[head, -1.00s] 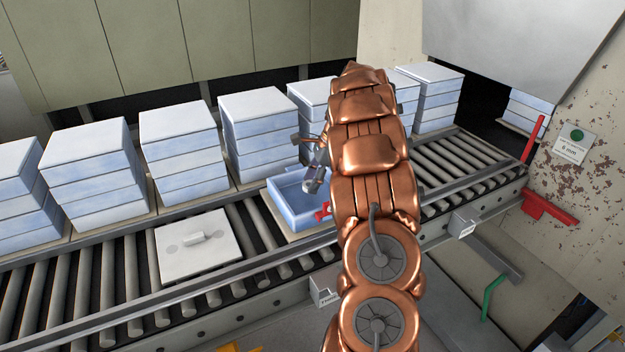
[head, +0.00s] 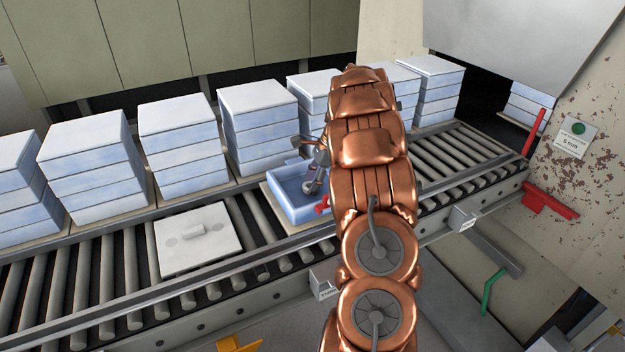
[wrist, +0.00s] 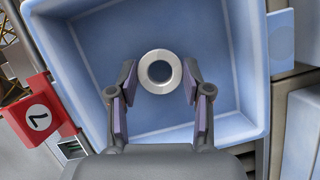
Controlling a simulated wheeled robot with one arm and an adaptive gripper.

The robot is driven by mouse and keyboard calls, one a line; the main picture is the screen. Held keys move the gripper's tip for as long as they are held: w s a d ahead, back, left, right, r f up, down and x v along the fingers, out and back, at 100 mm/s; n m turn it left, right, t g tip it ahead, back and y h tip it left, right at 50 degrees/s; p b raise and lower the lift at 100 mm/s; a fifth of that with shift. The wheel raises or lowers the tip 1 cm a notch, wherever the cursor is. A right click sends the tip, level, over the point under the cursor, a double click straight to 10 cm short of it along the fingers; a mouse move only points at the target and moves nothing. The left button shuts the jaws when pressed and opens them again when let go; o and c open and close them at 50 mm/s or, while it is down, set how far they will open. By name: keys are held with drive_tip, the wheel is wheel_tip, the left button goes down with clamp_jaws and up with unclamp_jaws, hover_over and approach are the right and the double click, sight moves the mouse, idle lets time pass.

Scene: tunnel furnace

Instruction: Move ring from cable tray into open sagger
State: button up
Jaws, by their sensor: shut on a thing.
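The open sagger (head: 274,205) is a shallow blue box on the conveyor, and its interior fills much of the wrist view (wrist: 72,68). My gripper (wrist: 160,80) is shut on a metal ring (wrist: 145,78). The ring sits between the two fingertips, over the sagger's floor in the wrist view. In the head view the gripper (head: 315,172) reaches into the sagger from above, partly hidden by my copper arm. I cannot tell whether the ring touches the floor. I cannot make out the cable tray.
Stacks of blue saggers (head: 180,145) stand in a row behind. A pale lid (head: 199,257) with a handle lies on the rollers left of the open sagger. Bare rollers (head: 455,165) lie to the right.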

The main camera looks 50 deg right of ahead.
drive_tip(key=shift+f, duration=0.35)
idle(0.5)
drive_tip(key=o, duration=1.2)
drive_tip(key=v, duration=1.2)
